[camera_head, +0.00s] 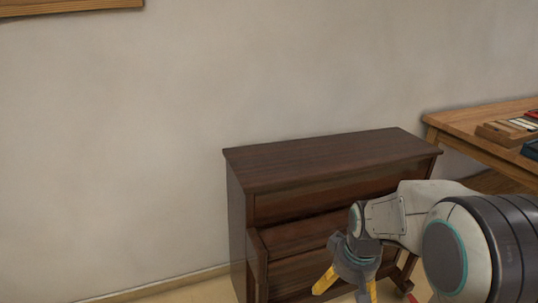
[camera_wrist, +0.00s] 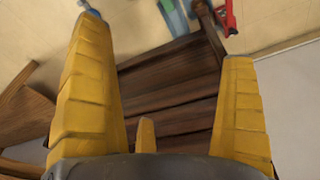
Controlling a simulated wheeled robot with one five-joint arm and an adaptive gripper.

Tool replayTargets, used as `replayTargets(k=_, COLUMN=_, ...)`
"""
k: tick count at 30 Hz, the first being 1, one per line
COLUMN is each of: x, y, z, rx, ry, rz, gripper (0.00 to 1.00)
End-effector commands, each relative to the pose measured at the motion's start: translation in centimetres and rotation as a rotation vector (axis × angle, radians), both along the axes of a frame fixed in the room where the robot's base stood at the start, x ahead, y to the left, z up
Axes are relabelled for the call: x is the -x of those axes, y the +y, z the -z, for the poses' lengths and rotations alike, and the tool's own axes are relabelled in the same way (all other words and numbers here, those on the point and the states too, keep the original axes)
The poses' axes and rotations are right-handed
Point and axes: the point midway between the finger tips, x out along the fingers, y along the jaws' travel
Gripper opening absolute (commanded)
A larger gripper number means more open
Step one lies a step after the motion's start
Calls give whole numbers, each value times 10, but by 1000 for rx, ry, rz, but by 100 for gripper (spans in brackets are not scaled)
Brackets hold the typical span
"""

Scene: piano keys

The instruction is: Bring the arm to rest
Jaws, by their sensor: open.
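A dark brown upright piano (camera_head: 310,160) stands against the wall in the head view. No keys show; my arm covers part of its right front. My gripper (camera_head: 346,288) hangs from my arm in front of the piano, with yellow fingers pointing down. Brown wood of the piano (camera_wrist: 172,90) shows behind and between the fingers. I see no contact, but the distance is hard to judge.
In the wrist view a red item (camera_wrist: 228,18) and a blue item (camera_wrist: 172,16) lie on the pale floor (camera_wrist: 275,20).

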Motion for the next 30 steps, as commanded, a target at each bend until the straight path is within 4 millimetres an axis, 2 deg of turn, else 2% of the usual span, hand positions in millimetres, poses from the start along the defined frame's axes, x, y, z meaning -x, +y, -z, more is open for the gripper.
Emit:
replayTargets(k=1, x=13, y=0, z=-44, rx=-2, ry=-17, rz=12, gripper=100)
replayTargets(k=3, x=31, y=0, z=-79, rx=-6, ry=-31, rz=30, gripper=100)
replayTargets(k=9, x=86, y=0, z=-165, rx=-16, ry=-69, rz=79, gripper=100)
replayTargets(k=12, x=112, y=-1, z=-199, rx=-22, ry=-87, rz=103, gripper=100)
replayTargets(k=15, x=136, y=-1, z=-224, rx=-27, ry=-102, rz=123, gripper=100)
replayTargets(k=21, x=169, y=-1, z=-255, rx=-35, ry=-123, rz=153, gripper=100)
replayTargets(k=30, x=186, y=0, z=-265, rx=-40, ry=-131, rz=169, gripper=100)
